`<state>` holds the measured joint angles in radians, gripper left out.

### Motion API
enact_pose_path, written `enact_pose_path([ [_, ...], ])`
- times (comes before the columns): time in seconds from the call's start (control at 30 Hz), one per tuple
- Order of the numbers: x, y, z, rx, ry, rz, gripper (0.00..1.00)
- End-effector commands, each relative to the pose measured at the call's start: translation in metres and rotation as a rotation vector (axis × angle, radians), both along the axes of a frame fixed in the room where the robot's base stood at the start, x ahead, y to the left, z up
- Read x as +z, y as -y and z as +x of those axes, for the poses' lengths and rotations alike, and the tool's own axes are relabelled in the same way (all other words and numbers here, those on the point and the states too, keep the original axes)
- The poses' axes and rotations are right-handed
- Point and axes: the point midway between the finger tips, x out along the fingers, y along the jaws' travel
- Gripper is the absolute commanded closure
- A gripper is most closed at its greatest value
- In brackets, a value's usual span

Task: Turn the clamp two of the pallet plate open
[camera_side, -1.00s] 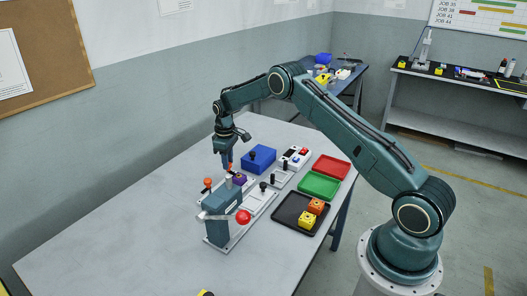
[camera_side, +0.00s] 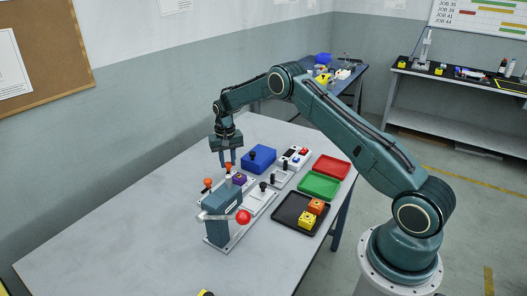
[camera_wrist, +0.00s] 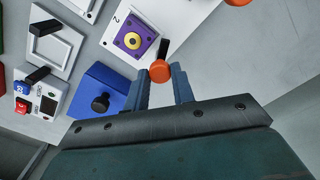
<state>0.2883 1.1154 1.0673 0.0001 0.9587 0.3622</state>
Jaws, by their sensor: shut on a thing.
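The pallet plate (camera_wrist: 185,12) is light and carries a purple block (camera_wrist: 134,41) with a yellow ring, beside a printed "2"; the block also shows in the side view (camera_side: 239,179). A clamp with an orange knob (camera_wrist: 160,71) stands at the block's corner; the knob also shows in the side view (camera_side: 228,166). My gripper (camera_wrist: 161,77) points down over this clamp, its fingers shut on the orange knob. In the side view my gripper (camera_side: 227,160) hides part of it. A second orange clamp knob (camera_side: 207,183) stands free to the left; it is cut off in the wrist view.
A press-like fixture (camera_side: 222,212) with a red ball handle (camera_side: 243,216) stands in front. A blue block (camera_side: 259,158) with a black knob is close behind. Red (camera_side: 331,167), green (camera_side: 319,186) and black (camera_side: 284,220) trays lie right. The table's left side is clear.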

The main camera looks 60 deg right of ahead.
Motion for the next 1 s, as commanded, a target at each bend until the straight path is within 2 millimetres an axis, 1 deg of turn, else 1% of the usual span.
enact_pose_path([
  [0.3, 0.0002, -0.0004, -0.0004, -0.281, -0.002, 0.000, 0.98],
  [0.5, 0.0003, -0.0005, -0.0004, -0.405, -0.002, 0.000, 0.98],
  [0.7, 0.0002, -0.0005, -0.0004, -0.470, -0.002, 0.000, 0.98],
  [1.0, 0.0003, -0.0005, -0.0003, -0.489, -0.002, 0.000, 0.98],
])
